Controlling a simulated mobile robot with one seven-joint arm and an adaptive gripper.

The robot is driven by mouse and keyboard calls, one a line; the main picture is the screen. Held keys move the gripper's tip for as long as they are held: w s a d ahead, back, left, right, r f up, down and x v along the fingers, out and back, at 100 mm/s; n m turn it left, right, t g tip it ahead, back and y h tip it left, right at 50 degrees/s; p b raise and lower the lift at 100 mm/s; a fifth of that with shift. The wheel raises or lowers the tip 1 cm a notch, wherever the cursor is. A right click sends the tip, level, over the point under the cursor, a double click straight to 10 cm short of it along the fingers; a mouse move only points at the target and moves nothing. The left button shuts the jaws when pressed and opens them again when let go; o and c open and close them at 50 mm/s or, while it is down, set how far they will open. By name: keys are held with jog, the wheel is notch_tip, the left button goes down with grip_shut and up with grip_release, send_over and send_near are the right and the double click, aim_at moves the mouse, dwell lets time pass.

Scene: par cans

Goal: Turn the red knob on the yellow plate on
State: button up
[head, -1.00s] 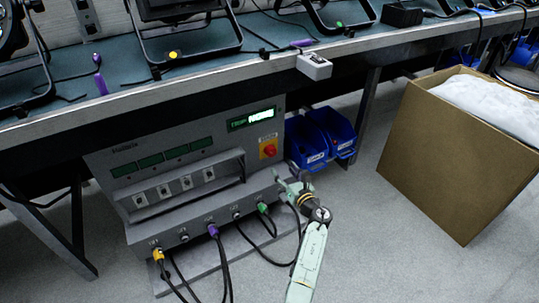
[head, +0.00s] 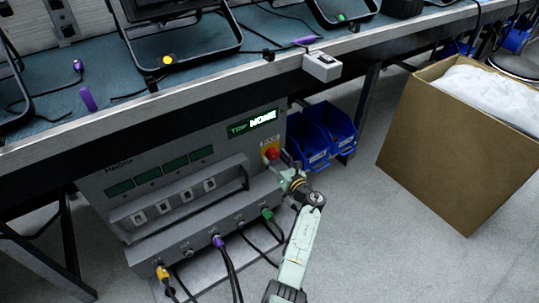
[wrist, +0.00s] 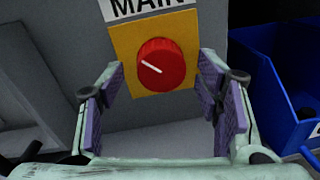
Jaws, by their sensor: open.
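The red knob (wrist: 161,65) sits on the yellow plate (wrist: 122,42) under a "MAIN" label in the wrist view. Its white mark points to the upper left. In the head view the red knob (head: 271,153) is on the right end of the grey panel's front. My gripper (wrist: 160,95) is open, with one padded finger toward each side of the knob. The fingers look short of the knob, with nothing between them. In the head view my gripper (head: 283,172) is just below and right of the knob, and partly hides the plate.
Blue bins (head: 322,135) stand close to the right of the grey panel (head: 120,212). The bench edge (head: 190,91) overhangs it. Cables plug in along its lower ledge. A cardboard box (head: 450,150) stands farther right, with clear floor before it.

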jog(key=shift+w+a, duration=0.15)
jog(key=shift+w, duration=0.1)
jog(key=shift+c, duration=0.6)
jog(key=c, duration=1.1)
